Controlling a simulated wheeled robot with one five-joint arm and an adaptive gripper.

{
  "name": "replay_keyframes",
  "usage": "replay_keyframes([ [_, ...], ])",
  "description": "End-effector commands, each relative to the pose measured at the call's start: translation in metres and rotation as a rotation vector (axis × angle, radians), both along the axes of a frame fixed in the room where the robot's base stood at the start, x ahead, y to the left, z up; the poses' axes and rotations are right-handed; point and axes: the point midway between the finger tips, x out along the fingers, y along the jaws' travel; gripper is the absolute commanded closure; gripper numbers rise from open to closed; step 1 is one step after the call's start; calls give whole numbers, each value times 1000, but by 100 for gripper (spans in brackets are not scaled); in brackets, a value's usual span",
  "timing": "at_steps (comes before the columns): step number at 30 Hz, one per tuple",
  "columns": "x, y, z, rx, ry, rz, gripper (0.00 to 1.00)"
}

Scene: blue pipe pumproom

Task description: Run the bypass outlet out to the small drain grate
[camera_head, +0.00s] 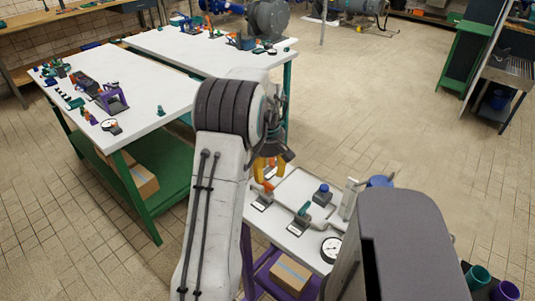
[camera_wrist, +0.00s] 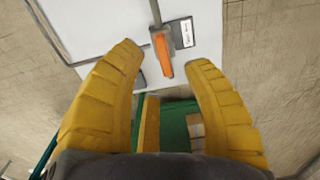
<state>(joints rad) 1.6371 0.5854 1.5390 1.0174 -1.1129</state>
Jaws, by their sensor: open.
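My gripper (camera_head: 270,170) is open, its yellow fingers above the small white bench (camera_head: 295,184). In the wrist view, an orange-ended lever (camera_wrist: 163,58) lies between the tips of my gripper (camera_wrist: 167,56), with a gap on both sides. Its grey stem runs beside a dark plate with a white label (camera_wrist: 187,33), too small to read. In the head view, the orange lever (camera_head: 268,187) is just below my fingers. A green-handled valve (camera_head: 304,210) stands to its right. I cannot make out a bypass outlet label or a drain grate.
A blue knob (camera_head: 322,191) and a round gauge (camera_head: 331,249) are also on the small bench. Two larger white-topped benches (camera_head: 150,88) with fittings stand behind and left. A cardboard box (camera_head: 289,273) is on the purple lower shelf. Open tiled floor (camera_head: 400,120) lies to the right.

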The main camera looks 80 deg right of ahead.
Motion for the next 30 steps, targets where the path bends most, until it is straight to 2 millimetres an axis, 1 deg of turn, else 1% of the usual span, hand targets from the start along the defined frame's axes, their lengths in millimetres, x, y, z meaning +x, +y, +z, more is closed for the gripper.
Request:
replay_keyframes([
  [1, 0, -1, 10, -5, 1, 0, 55],
  [6, 0, -1, 38, -4, 0, 0, 55],
  [13, 0, 0, 64, -1, 0, 0, 55],
  [19, 0, 0, 75, 0, 0, 1, 55],
  [30, 0, 0, 76, 1, 0, 0, 55],
])
